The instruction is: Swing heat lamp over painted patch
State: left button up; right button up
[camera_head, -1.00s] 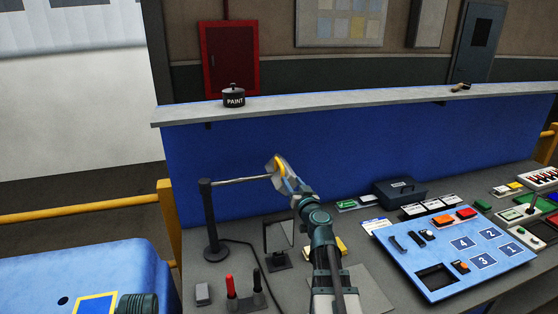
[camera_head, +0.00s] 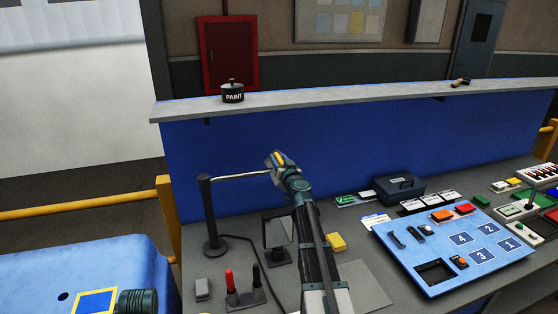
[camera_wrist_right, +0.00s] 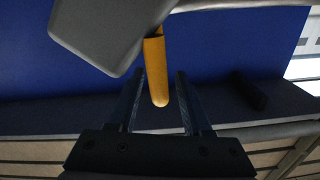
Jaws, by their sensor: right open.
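The heat lamp stands on a dark post (camera_head: 208,218) at the bench's left, with a thin pale boom (camera_head: 240,177) reaching right to the lamp head. My right gripper (camera_head: 277,162) is at the boom's end and partly hides the head. In the right wrist view, a grey lamp housing (camera_wrist_right: 105,30) fills the upper left, and a yellow handle (camera_wrist_right: 156,72) points down between the two open fingers of my right gripper (camera_wrist_right: 160,98), with gaps on both sides. A yellow-outlined blue square (camera_head: 97,302), possibly the painted patch, lies on the blue panel at lower left.
A blue panel (camera_head: 465,240) with numbered squares and a dark case (camera_head: 398,188) are on the right of the bench. A small dark stand (camera_head: 278,235), a yellow block (camera_head: 337,242) and red and black handles (camera_head: 240,288) are near the arm. A paint pot (camera_head: 232,93) sits on the ledge.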

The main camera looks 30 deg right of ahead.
jog(key=shift+w, duration=0.15)
grip_shut()
dwell(1.4)
